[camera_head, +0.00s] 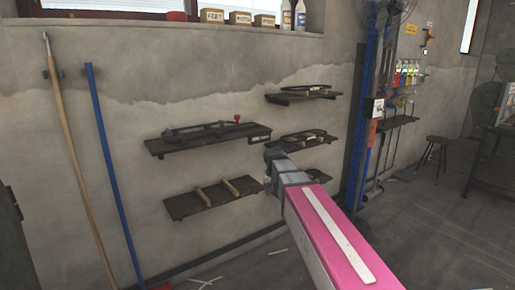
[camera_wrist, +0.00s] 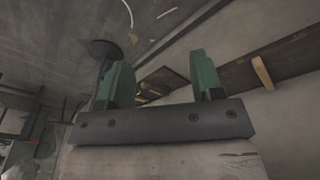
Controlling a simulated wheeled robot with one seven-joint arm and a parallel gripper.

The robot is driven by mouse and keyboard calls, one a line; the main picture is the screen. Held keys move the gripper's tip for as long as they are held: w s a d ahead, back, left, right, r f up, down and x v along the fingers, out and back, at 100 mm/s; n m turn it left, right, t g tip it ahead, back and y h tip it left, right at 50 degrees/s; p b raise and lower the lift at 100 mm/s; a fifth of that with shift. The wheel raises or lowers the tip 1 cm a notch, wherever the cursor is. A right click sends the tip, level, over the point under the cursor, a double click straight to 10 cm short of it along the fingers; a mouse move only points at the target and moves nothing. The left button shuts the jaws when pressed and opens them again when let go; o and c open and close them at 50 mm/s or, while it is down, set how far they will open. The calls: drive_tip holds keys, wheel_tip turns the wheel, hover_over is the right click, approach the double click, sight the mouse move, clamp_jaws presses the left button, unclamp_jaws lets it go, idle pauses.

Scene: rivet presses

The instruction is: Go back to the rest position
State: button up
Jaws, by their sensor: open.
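My gripper shows in the wrist view (camera_wrist: 160,85) with two green fingers set wide apart on a dark bar. Nothing is between the fingers. In the head view my pink arm reaches forward from the lower right, and its grey end is in front of the wall shelves. The fingers cannot be made out there. The wrist view shows a shelf with a wooden bar (camera_wrist: 263,72) beyond the right finger, apart from it.
Dark wall shelves hold tools: one at upper left (camera_head: 208,138), one with wooden bars (camera_head: 213,195), two at right (camera_head: 303,93). A wooden pole (camera_head: 75,150) and a blue pole (camera_head: 112,170) lean at left. A stool (camera_head: 436,146) stands on open floor at right.

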drive_tip(key=s+d+f+g, duration=0.1)
drive_tip(key=s+d+f, duration=0.4)
drive_tip(key=s+f, duration=0.4)
drive_tip(key=s+d+f, duration=0.6)
drive_tip(key=s+f, duration=0.2)
drive_tip(key=f, duration=0.1)
drive_tip(key=shift+s+d+f+n+g+y, duration=0.2)
drive_tip(key=shift+s+f+n+g+y, duration=0.1)
drive_tip(key=shift+s+g+y, duration=0.1)
